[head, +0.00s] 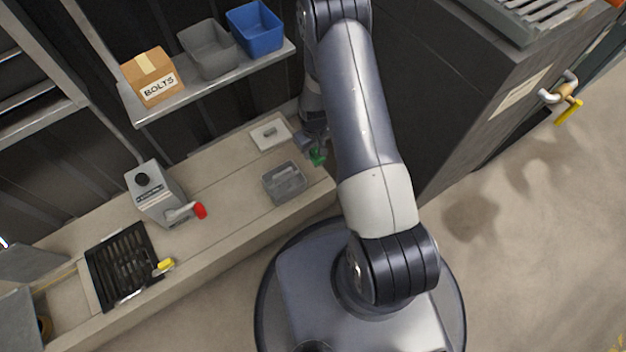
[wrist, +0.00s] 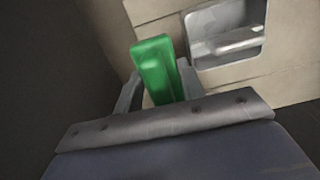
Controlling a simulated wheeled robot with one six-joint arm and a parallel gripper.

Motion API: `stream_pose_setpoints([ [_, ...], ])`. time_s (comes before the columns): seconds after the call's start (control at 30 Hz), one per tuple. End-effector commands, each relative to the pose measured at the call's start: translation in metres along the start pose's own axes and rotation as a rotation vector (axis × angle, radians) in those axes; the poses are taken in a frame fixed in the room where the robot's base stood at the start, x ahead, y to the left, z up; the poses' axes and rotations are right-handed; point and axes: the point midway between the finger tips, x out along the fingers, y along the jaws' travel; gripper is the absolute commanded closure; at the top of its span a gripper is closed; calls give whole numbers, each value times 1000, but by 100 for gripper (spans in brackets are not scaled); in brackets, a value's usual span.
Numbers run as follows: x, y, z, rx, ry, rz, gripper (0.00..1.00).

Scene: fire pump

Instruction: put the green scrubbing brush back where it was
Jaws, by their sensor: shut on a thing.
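The green scrubbing brush (wrist: 156,68) is between the two fingers of my gripper (wrist: 158,88) in the wrist view. My gripper is shut on it. In the head view the brush (head: 317,158) shows as a small green shape below my gripper (head: 314,146), near the right end of the bench. My arm hides part of the gripper there. The brush appears to be above the bench top; the exact gap cannot be told.
A grey box with a red-tipped lever (head: 150,197) and a black grate (head: 112,262) stand further left. A shelf (head: 140,117) overhangs behind.

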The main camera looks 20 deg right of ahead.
Motion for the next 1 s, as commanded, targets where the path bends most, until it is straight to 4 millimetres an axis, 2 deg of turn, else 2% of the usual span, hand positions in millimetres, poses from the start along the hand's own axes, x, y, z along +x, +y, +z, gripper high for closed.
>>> stream_pose_setpoints([
  [0.03,12,0,-1,-5,1,0,81],
  [0.17,19,1,-2,-14,0,0,81],
  [0.5,75,1,-2,-16,-2,-1,81],
  [0.67,85,1,-2,-16,-1,0,81],
  [0.9,117,1,-2,-16,-1,0,81],
  [1.0,117,1,-2,-15,0,0,81],
])
